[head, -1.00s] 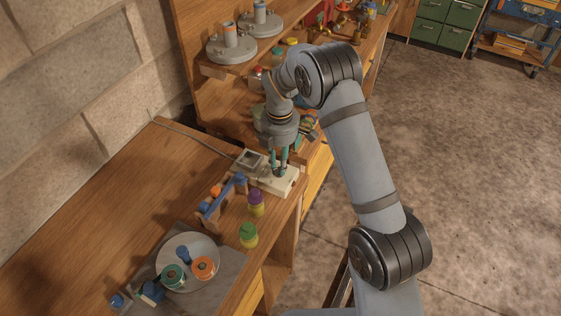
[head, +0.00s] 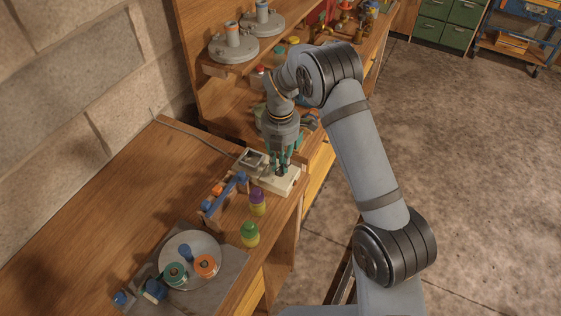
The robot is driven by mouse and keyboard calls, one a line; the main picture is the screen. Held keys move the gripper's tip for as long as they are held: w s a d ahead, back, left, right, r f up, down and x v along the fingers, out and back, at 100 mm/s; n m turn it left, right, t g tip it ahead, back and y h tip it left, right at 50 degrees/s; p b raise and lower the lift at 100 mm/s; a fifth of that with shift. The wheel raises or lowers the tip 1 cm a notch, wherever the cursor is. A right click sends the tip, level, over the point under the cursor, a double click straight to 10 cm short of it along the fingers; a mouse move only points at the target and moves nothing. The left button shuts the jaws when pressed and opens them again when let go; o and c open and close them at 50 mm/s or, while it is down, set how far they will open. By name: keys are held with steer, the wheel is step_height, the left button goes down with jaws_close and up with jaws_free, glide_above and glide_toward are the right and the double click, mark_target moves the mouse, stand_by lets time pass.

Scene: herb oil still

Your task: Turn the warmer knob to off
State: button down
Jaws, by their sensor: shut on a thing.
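The warmer is a low cream box (head: 289,186) with a grey plate (head: 252,159) at its back left and a cable running to the wall. It stands near the right edge of the wooden bench. My gripper (head: 281,169) points down over the front part of the box, with its greenish fingers shut on the small dark knob (head: 281,173). The fingers hide most of the knob, so I cannot read its setting or any mark.
A purple-capped jar (head: 257,201) and a green-capped jar (head: 250,234) stand in front of the warmer. A small rack with a blue bar (head: 226,196) is to the left. A round plate (head: 191,242) holds spools. The bench's left part is clear.

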steer(key=c, duration=1.6)
jaws_free()
step_height(320, 180, up, 12)
steer(key=shift+r, duration=0.1)
step_height(320, 180, down, 12)
steer(key=shift+f, duration=0.15)
